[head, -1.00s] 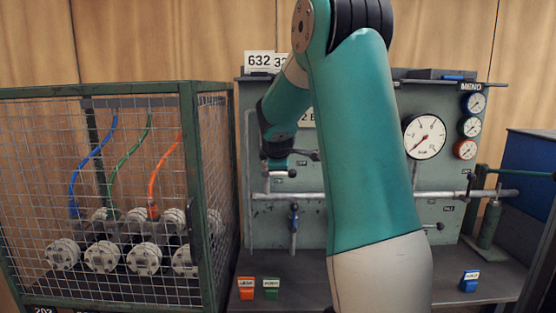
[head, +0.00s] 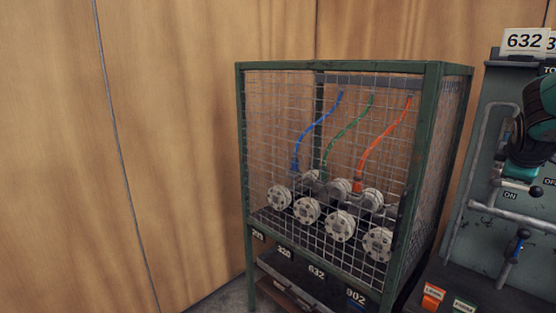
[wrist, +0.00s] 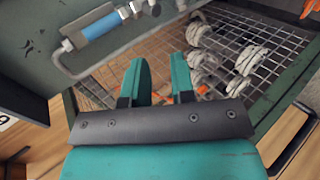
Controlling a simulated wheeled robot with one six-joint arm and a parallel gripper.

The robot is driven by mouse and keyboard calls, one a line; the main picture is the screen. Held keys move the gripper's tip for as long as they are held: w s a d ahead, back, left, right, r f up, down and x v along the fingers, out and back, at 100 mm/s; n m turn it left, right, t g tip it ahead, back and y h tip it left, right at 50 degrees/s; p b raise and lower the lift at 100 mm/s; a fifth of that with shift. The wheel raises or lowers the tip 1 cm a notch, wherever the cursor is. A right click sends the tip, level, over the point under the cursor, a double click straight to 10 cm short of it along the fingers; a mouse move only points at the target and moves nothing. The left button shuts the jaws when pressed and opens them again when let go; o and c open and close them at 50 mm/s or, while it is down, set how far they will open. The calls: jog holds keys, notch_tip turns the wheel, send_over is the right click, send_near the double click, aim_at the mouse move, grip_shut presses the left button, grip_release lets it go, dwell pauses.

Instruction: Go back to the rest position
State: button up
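My gripper (wrist: 160,65) shows in the wrist view with its two teal fingers apart and nothing held between them. Behind the fingers are a wire-mesh surface and grey flanged parts (wrist: 250,60). In the head view only a dark and teal part of my arm shows at the right edge, in front of the panel (head: 478,170). The fingertips cannot be made out there.
A green-framed mesh cage (head: 241,150) stands in the middle of the head view, holding several flanges (head: 340,226) and blue, green and orange hoses (head: 385,138). Wooden wall (head: 180,150) fills the left.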

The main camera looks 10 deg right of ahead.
jog(key=s+a+y+p, duration=0.2)
jog(key=a+y, duration=0.3)
jog(key=a, duration=1)
jog(key=s+a+y+p, duration=0.15)
jog(key=a+y, duration=0.25)
jog(key=a, duration=1.2)
jog(key=s+a+g+y+p, duration=0.2)
jog(key=s+a+g, duration=0.4)
jog(key=s+a, duration=0.8)
jog(key=s+y, duration=0.1)
jog(key=s, duration=0.3)
jog(key=shift+a+r+g+y+p, duration=0.3)
jog(key=shift+a+r+g, duration=0.05)
jog(key=shift+a+g, duration=0.05)
